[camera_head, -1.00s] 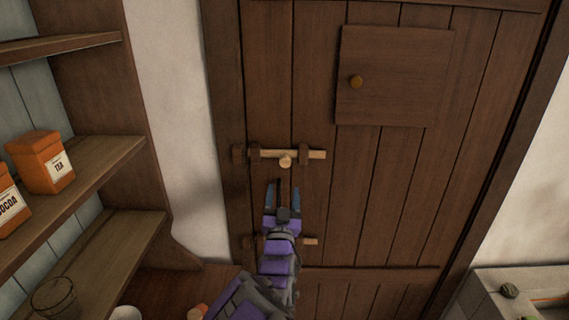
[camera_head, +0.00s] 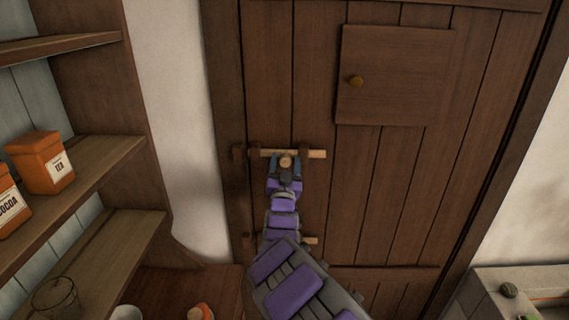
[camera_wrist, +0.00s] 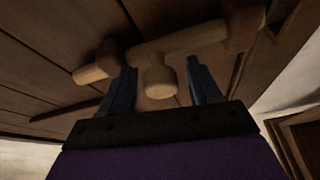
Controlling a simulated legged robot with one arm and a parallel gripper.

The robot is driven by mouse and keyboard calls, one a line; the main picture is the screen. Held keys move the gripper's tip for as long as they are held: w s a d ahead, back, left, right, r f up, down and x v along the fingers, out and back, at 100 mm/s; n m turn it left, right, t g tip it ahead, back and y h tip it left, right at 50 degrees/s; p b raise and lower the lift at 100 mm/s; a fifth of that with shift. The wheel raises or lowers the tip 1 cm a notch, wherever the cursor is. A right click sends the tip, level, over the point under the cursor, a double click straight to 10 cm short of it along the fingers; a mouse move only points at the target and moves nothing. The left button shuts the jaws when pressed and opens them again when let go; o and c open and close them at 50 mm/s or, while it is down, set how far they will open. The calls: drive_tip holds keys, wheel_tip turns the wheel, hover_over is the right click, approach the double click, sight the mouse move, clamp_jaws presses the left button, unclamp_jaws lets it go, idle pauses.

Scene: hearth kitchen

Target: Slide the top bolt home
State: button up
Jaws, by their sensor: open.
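The top bolt (camera_head: 317,154) is a pale wooden bar lying across the dark plank door, held in dark brackets. Its round knob (camera_head: 286,161) sticks out from the bar. A dark keeper (camera_head: 238,154) sits on the frame to the left of the bar. My gripper (camera_head: 286,163) is at the knob, its fingers open on either side. In the wrist view the knob (camera_wrist: 158,82) stands between the two blue fingers (camera_wrist: 162,90), with a gap visible on each side. A lower bolt (camera_head: 311,240) is mostly hidden behind my arm.
A small hatch (camera_head: 395,75) with a brass knob is on the door at upper right. Shelves with orange tea (camera_head: 47,162) and cocoa tins stand at left. A glass (camera_head: 56,300) is at lower left. A stone ledge (camera_head: 500,300) is at lower right.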

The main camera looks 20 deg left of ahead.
drive_tip(key=shift+w+r, duration=0.1)
clamp_jaws()
idle(0.7)
